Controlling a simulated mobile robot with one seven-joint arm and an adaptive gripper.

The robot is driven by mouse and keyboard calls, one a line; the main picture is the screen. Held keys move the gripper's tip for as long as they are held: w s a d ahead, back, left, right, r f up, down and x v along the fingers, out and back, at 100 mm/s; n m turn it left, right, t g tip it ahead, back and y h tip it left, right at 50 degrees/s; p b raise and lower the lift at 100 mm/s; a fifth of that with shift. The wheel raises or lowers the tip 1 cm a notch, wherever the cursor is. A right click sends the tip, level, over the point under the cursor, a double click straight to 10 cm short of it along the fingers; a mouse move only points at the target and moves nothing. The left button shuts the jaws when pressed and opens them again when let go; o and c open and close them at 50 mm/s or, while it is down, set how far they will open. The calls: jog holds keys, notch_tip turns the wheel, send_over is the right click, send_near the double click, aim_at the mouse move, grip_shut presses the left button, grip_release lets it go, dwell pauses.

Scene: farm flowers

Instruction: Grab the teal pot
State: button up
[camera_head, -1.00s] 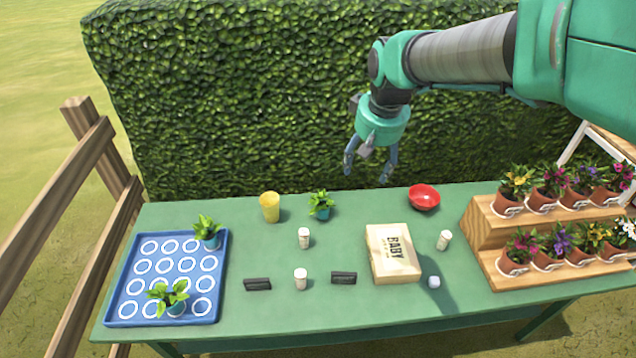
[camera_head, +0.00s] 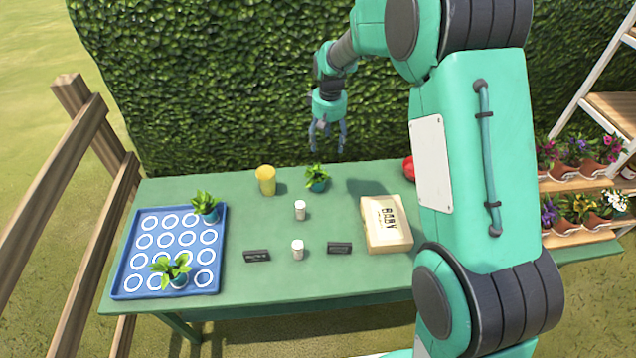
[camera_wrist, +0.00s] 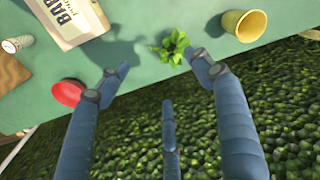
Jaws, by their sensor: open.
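A small teal pot (camera_head: 318,186) with a leafy green plant stands upright near the back edge of the green table, right of the yellow cup. In the wrist view the plant's leaves (camera_wrist: 174,47) show beyond my fingertips and mostly hide its pot. My gripper (camera_head: 328,145) hangs fingers down, above and slightly right of the plant in the head view. It also shows in the wrist view (camera_wrist: 160,85), with its fingers spread and empty, apart from the plant. Two similar leafy plants stand on the blue tray (camera_head: 118,285), one at the back right (camera_head: 206,208), one at the front (camera_head: 172,272).
A yellow cup (camera_head: 266,181) stands left of the teal pot. Two white bottles, two dark labels and a cream box (camera_head: 386,224) are nearer the front. A red bowl (camera_wrist: 68,92) is to the right, partly hidden by my arm in the head view. A hedge rises behind.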

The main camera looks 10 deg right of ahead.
jog(key=p, duration=0.1)
send_over(318, 178)
notch_tip(318, 178, down, 11)
jog(key=shift+f+n+g, duration=0.2)
jog(key=shift+n+g, duration=0.2)
jog(key=shift+f+b, duration=0.65)
jog(key=shift+f, duration=3.65)
jog(key=shift+w+f+b, duration=0.1)
jog(key=shift+f+b, duration=0.6)
jog(key=shift+f, duration=1.9)
jog(key=shift+c, duration=0.2)
